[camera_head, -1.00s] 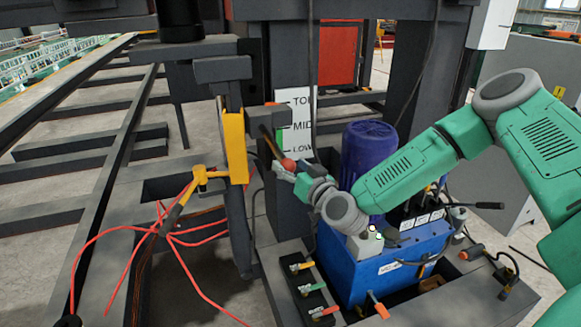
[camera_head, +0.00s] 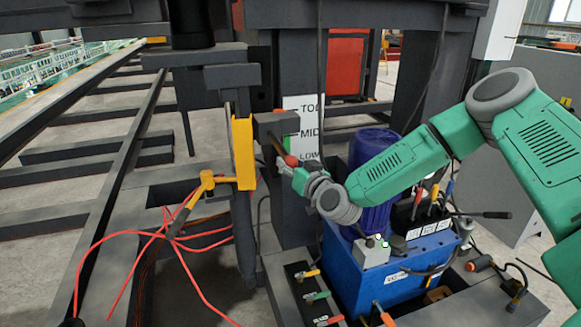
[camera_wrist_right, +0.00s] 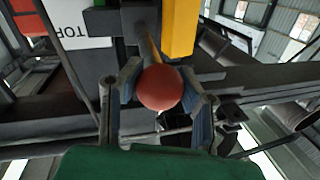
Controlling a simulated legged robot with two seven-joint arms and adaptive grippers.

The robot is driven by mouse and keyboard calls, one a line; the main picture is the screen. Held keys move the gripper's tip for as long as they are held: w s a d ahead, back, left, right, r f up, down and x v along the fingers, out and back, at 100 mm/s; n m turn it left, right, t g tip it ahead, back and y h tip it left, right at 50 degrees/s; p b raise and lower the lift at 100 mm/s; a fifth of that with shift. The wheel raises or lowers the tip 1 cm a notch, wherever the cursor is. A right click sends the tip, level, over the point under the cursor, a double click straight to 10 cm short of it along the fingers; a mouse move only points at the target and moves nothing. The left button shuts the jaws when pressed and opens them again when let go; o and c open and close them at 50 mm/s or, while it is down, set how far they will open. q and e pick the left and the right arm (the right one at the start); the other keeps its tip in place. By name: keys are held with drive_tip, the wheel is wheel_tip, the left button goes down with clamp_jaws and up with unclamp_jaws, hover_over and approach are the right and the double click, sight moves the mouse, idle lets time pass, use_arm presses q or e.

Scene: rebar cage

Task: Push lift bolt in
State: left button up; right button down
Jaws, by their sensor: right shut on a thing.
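The lift bolt is a thin brownish rod (camera_head: 277,145) with a red ball knob (camera_head: 291,161) at its near end. The rod runs up and left into a dark block (camera_head: 274,128) beside the yellow plate (camera_head: 242,153). My right gripper (camera_head: 297,169) is at the knob. In the right wrist view the red knob (camera_wrist_right: 160,88) sits between the two fingers of my right gripper (camera_wrist_right: 162,95), which are closed on it from both sides. The rod (camera_wrist_right: 150,48) leads from the knob to the block; its far end is hidden. My left gripper is not in view.
A blue hydraulic unit (camera_head: 370,268) with a dark blue motor (camera_head: 375,150) stands below my right arm. A TOP/MID/LOW label (camera_head: 304,128) is on the post behind the bolt.

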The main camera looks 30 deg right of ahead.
drive_tip(key=c, duration=1.2)
unclamp_jaws()
drive_tip(key=shift+w+r, duration=0.1)
drive_tip(key=shift+r, duration=0.05)
drive_tip(key=shift+o, duration=0.9)
drive_tip(key=shift+d, duration=0.2)
drive_tip(key=s, duration=1.1)
drive_tip(key=shift+s+a+f, duration=0.2)
drive_tip(key=shift+s+f, duration=0.05)
drive_tip(key=shift+s, duration=0.15)
